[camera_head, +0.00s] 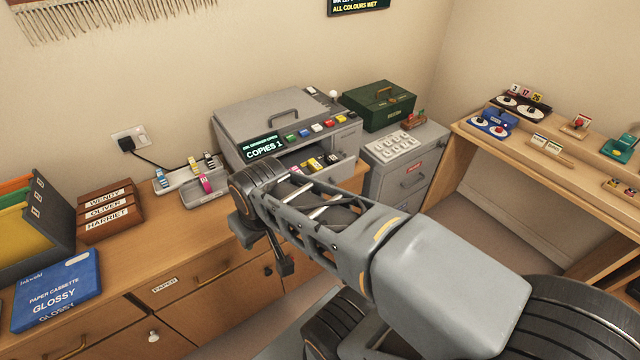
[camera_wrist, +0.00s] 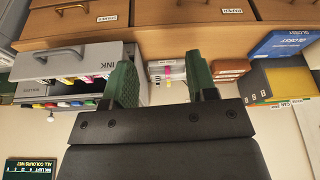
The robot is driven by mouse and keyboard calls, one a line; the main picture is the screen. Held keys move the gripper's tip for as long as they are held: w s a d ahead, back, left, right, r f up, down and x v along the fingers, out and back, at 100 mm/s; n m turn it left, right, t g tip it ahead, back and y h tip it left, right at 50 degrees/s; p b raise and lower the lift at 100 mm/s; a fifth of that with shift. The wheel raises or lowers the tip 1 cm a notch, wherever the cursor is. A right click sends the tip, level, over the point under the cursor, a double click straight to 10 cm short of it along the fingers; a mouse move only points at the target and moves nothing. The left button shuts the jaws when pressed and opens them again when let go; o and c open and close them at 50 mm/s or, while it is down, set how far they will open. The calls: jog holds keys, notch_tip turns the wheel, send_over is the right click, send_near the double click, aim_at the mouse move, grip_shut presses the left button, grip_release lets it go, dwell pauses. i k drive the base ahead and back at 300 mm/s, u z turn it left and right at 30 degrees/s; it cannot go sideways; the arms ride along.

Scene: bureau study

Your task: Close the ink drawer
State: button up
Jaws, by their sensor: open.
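The ink drawer stands pulled out of the grey copier (camera_head: 275,112). In the head view its inside shows ink cartridges (camera_head: 318,163) in several colours, and my arm hides most of its front. In the wrist view, which is upside down, the drawer's grey front (camera_wrist: 75,60) shows an INK label and a bar handle (camera_wrist: 58,53). My gripper (camera_wrist: 161,80) is open and empty, with two green fingers apart. The left finger in that view overlaps the drawer front's side edge; I cannot tell whether they touch. In the head view my gripper is partly hidden by my arm.
Left on the wooden desk are a cartridge rack (camera_head: 188,176), name-labelled boxes (camera_head: 108,212) and a blue paper cassette (camera_head: 57,290). A shelf (camera_head: 560,165) lies at right.

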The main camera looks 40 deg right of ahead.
aim_at(333, 175)
jog(key=z, duration=2.15)
jog(key=k, duration=0.65)
jog(key=u, duration=1.55)
